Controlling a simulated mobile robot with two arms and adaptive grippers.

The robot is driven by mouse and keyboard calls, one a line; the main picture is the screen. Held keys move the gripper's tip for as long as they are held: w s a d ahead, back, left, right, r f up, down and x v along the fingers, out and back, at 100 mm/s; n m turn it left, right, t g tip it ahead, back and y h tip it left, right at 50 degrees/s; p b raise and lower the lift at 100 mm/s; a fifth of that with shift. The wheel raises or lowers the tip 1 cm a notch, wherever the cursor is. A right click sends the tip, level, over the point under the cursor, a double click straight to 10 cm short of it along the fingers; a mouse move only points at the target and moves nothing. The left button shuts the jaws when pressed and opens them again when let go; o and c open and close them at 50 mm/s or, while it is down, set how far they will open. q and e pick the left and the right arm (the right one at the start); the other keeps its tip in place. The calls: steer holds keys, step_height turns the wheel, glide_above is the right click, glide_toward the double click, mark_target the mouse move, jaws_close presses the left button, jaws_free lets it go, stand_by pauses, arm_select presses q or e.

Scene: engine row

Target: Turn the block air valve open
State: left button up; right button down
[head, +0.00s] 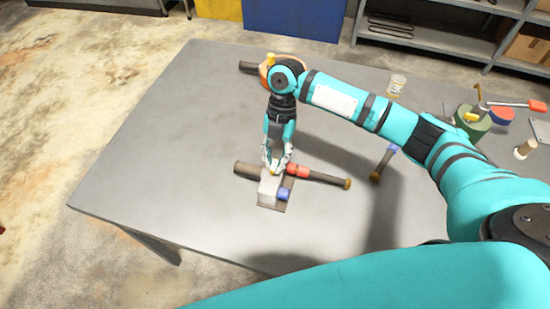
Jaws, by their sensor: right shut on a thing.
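The block air valve (268,188) is a pale grey block on a dark base plate, standing on the grey table. A brown pipe stub runs out to its left, and a blue fitting (284,195) sits at its front right. A red-collared dark handle or pipe (322,176) with a brown tip reaches out to the right. My right gripper (274,168) points down over the top of the block. It is shut on a small yellowish part at the block's top, mostly hidden by the fingers. My left gripper is not in view.
The grey table (140,170) is clear on the left and in front. A dark handle with a blue end (383,162) stands to the right. An orange round part (297,63) is partly behind my right arm. A pale cup (396,86) and a green round part (473,122) are farther right.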

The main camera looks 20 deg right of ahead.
steer(key=c, duration=1.4)
jaws_free()
steer(key=shift+o, duration=0.2)
steer(key=v, duration=1.2)
steer(key=shift+s, duration=0.15)
